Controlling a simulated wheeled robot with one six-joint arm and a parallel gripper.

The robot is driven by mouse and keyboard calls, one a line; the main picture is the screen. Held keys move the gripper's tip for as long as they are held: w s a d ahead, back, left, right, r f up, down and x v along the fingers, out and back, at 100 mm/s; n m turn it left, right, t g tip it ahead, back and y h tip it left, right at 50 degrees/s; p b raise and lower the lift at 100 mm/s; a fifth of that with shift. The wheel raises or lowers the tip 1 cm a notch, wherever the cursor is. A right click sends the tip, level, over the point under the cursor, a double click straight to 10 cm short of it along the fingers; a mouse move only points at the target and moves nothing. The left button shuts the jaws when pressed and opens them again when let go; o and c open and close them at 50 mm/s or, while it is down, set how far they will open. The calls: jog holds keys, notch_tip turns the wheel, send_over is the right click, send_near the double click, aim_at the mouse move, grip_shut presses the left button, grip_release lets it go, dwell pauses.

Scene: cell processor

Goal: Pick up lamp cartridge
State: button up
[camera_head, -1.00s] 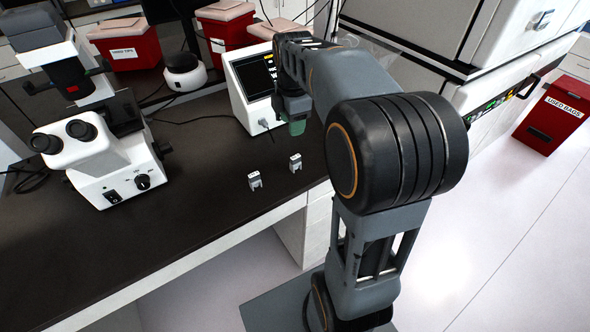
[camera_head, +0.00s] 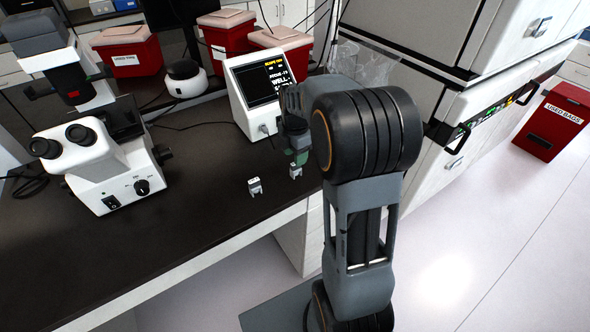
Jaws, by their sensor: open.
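Two small grey-white parts that look like lamp cartridges stand on the dark bench top. The left one (camera_head: 254,187) stands clear near the front edge. The right one (camera_head: 295,172) is partly hidden by my gripper (camera_head: 297,160). My gripper points down right above it, with greenish parts at its end. It is open. The fingers are small and partly hidden, so I cannot tell whether they touch or surround the cartridge.
A white microscope (camera_head: 100,165) stands on the left of the bench (camera_head: 170,235). A white device with a screen (camera_head: 262,85) stands just behind my gripper. Red bins (camera_head: 128,55) line the back. The bench around the left cartridge is clear.

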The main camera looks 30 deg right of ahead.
aim_at(296, 169)
jog(key=shift+s+d+f, duration=0.1)
jog(key=shift+f, duration=2)
jog(key=shift+c, duration=0.4)
jog(key=c, duration=0.8)
